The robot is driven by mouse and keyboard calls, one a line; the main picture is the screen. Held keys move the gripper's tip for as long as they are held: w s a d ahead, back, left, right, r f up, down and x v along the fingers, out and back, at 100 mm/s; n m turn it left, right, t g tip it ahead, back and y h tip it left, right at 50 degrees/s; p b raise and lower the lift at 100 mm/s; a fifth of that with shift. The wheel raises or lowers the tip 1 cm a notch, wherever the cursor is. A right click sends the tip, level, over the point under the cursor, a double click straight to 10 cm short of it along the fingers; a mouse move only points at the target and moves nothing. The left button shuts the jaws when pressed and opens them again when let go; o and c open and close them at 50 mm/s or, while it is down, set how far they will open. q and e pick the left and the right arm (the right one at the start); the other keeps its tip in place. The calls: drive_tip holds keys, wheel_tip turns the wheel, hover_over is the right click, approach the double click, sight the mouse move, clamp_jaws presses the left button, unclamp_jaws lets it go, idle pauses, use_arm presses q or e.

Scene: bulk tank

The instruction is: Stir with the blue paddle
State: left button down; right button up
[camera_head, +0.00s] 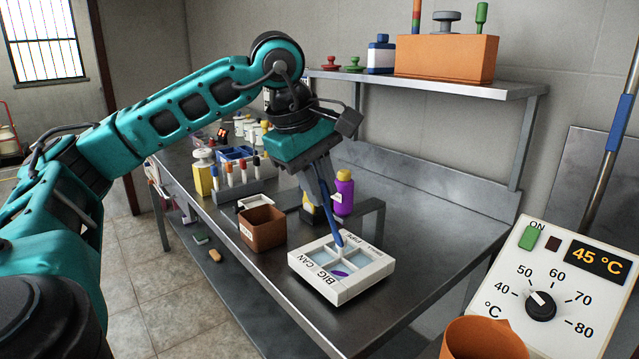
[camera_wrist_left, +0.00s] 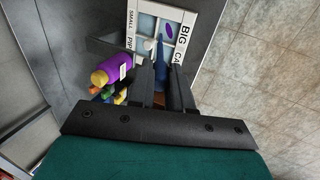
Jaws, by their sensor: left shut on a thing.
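My left gripper (camera_head: 322,184) is shut on the blue paddle (camera_head: 333,220), a thin blue stick that slants down from the fingers. The paddle's lower end is at the white tray (camera_head: 345,289), near the middle dividers; I cannot tell whether it touches. The tray has square wells with pale blue in them, a purple patch in one front well, and the words "BIG CAN" on its rim. In the left wrist view the paddle (camera_wrist_left: 162,62) runs from between the fingers to the tray (camera_wrist_left: 147,12). My right gripper is not in view.
A purple bottle (camera_head: 344,193) stands close behind the gripper. A brown box (camera_head: 262,229) is left of the tray, with a marker rack (camera_head: 238,188) and yellow bottle (camera_head: 202,178) beyond. A control panel (camera_head: 575,285) and orange jug (camera_head: 482,340) are at right. The steel bench (camera_head: 440,225) is clear right of the tray.

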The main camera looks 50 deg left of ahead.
use_arm(q)
drive_tip(key=shift+f+b, duration=0.45)
drive_tip(key=shift+f, duration=0.15)
drive_tip(key=shift+f+b, duration=0.65)
drive_tip(key=shift+f, duration=0.35)
drive_tip(key=shift+f+b, duration=2.05)
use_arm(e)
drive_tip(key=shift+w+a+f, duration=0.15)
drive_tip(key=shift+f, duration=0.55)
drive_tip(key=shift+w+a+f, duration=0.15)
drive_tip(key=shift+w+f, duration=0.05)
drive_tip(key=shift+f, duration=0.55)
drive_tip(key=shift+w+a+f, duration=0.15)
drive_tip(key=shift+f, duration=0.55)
use_arm(q)
drive_tip(key=shift+a, duration=0.2)
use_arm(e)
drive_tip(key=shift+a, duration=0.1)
